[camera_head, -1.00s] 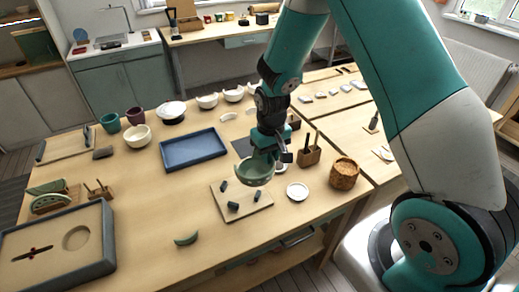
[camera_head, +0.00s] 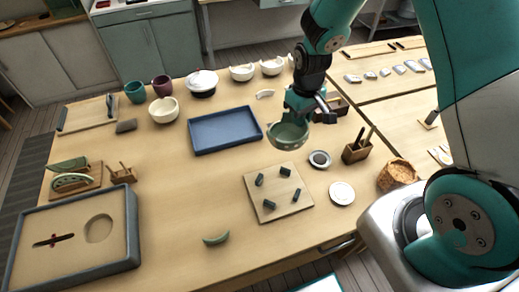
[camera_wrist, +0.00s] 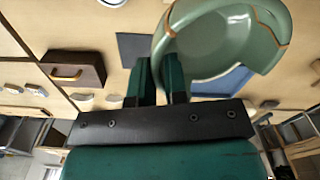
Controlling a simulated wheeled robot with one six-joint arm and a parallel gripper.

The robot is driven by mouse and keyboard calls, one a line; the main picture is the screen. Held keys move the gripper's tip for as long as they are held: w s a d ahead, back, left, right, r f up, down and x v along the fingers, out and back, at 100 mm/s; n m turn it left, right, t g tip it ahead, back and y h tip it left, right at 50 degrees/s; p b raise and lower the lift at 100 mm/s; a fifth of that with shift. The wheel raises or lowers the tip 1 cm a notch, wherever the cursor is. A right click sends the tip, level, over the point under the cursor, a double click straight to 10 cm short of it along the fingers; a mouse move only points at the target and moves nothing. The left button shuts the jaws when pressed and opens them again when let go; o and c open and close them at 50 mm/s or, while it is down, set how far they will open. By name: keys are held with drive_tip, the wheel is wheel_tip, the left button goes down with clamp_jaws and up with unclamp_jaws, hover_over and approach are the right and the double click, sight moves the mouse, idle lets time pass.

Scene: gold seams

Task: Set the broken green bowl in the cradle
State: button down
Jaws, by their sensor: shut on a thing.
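The broken green bowl (camera_head: 288,136) hangs from my gripper (camera_head: 302,112), held by its rim above the table. In the wrist view the bowl (camera_wrist: 212,42) shows gold seams and a gap in its rim at the right. My gripper's fingers (camera_wrist: 160,78) are shut on the rim. The cradle appears to be the square wooden board (camera_head: 266,200) with several dark upright pegs, empty between them. In the head view the bowl is just beyond the board's far edge, apart from it. A curved green shard (camera_head: 216,239) lies on the table in front.
A blue tray (camera_head: 224,149) lies left of the bowl. A small dark-centred dish (camera_head: 319,159), a white dish (camera_head: 342,193), a wooden tool holder (camera_head: 356,152) and a cork-coloured pot (camera_head: 397,174) stand to the right. A sand tray (camera_head: 133,228) fills the front left.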

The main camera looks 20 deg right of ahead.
sight(282, 133)
drive_tip(key=a+f+n+b, duration=0.1)
drive_tip(key=a+n, duration=0.1)
drive_tip(key=n, duration=0.1)
drive_tip(key=s+a+f+n+b, duration=0.1)
drive_tip(key=a+n, duration=0.1)
drive_tip(key=n, duration=0.1)
drive_tip(key=a+f+n+b, duration=0.1)
drive_tip(key=a+n, duration=0.1)
drive_tip(key=n, duration=0.1)
drive_tip(key=shift+s+n, duration=0.15)
drive_tip(key=shift+n, duration=0.25)
drive_tip(key=shift+s+a+f+n+b, duration=0.55)
drive_tip(key=shift+a+f+n+b, duration=0.65)
drive_tip(key=shift+n, duration=1.15)
drive_tip(key=shift+s+a+f+n+b, duration=0.5)
drive_tip(key=shift+a+f+n+b, duration=0.7)
drive_tip(key=shift+n, duration=1.1)
drive_tip(key=shift+s+a+f+n+b, duration=0.55)
drive_tip(key=shift+a+f+n+b, duration=0.35)
drive_tip(key=shift+f+n+b, duration=1.05)
drive_tip(key=shift+r+n+p, duration=0.3)
drive_tip(key=shift+r+n, duration=0.1)
drive_tip(key=shift+r, duration=0.25)
drive_tip(key=shift+g+h+p, duration=0.4)
drive_tip(key=shift+p, duration=0.2)
drive_tip(key=shift+f+b, duration=0.85)
drive_tip(key=shift+f, duration=1.1)
